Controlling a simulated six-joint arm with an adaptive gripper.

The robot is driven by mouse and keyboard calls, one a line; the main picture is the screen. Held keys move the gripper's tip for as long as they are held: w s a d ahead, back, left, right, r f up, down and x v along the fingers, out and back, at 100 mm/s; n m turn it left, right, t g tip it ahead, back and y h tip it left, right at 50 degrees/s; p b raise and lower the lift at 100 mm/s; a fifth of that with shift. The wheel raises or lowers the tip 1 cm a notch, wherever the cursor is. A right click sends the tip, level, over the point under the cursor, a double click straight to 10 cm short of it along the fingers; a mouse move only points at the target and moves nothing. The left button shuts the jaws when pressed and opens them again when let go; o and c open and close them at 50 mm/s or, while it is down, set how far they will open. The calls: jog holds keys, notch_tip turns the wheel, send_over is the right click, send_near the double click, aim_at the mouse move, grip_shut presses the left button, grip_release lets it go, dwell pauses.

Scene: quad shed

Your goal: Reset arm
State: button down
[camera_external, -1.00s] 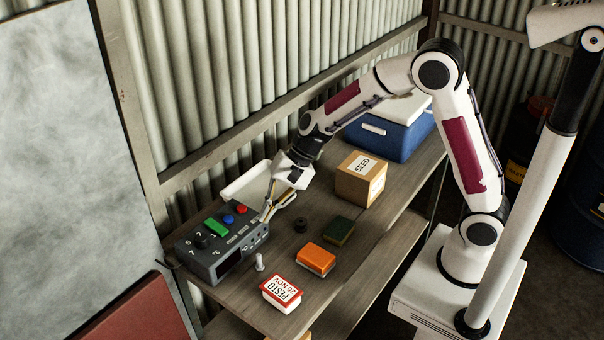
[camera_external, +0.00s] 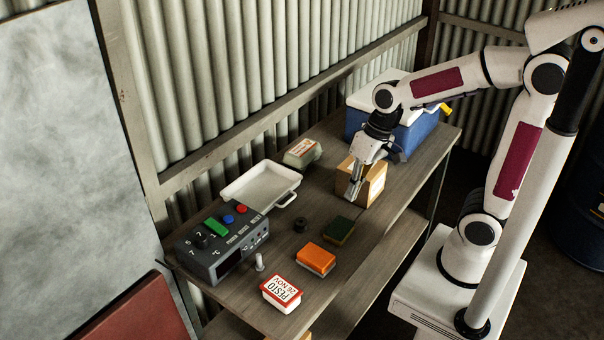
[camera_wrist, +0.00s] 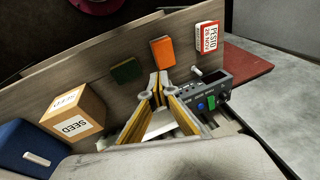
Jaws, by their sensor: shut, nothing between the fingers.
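My gripper (camera_external: 353,195) is above the shelf, pointing down in front of the cardboard seed box (camera_external: 376,186), which it partly hides in the external view. Its fingers are shut with nothing between them. In the wrist view the gripper (camera_wrist: 159,82) shows its fingertips together, with the seed box (camera_wrist: 75,115) to the left.
Left on the shelf (camera_external: 325,281) are a grey control box (camera_external: 225,262) and white tray (camera_external: 255,186).

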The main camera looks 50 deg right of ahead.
jog(key=s+d+r+n+t+h, duration=0.1)
jog(key=s+d+r+t+h, duration=0.1)
jog(key=s+d+r, duration=0.4)
jog(key=shift+s+d+r+t+h, duration=0.35)
jog(key=shift+s+d+t, duration=0.45)
jog(key=shift+s+d, duration=0.95)
